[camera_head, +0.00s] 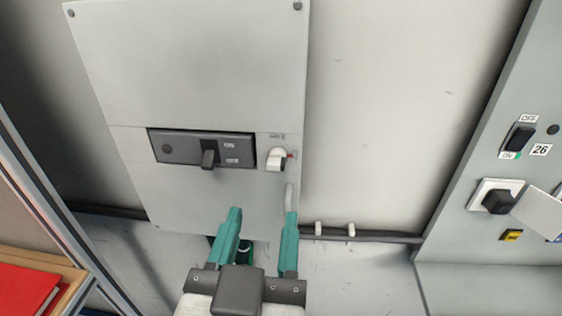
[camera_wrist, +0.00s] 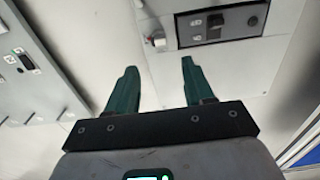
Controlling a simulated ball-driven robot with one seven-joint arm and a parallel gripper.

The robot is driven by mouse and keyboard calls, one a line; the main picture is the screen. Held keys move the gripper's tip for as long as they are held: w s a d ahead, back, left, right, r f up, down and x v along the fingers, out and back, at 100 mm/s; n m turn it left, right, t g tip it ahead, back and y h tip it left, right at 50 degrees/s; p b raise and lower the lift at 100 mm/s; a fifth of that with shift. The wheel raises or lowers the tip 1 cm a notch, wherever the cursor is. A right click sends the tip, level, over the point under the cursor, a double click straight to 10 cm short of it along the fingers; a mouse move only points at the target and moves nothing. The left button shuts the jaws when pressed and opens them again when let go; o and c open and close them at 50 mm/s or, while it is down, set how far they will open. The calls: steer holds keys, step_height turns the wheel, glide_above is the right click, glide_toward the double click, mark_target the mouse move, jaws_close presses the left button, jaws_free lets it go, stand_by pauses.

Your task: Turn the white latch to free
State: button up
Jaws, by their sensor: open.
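The white latch (camera_head: 277,160) is a small white knob on the grey panel (camera_head: 200,75), right of a dark switch plate. In the wrist view the latch (camera_wrist: 158,41) sits at the left end of the switch plate, beyond my fingertips. My gripper (camera_head: 263,212) has two green fingers and is open and empty. In the head view it is below the latch, apart from it. It also shows in the wrist view (camera_wrist: 158,64).
The dark switch plate (camera_head: 180,147) with its lever (camera_head: 209,154) is left of the latch. A second grey cabinet (camera_head: 480,150) stands at the right, with a black switch (camera_head: 520,137) and a black knob (camera_head: 498,202). A red binder (camera_head: 28,288) lies at the lower left.

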mark_target(275, 168)
steer(key=w, duration=0.3)
steer(key=w+p, duration=0.1)
steer(key=w, duration=0.6)
steer(key=shift+w+d+p, duration=0.25)
steer(key=shift+p, duration=0.15)
steer(key=shift+c, duration=0.4)
jaws_close()
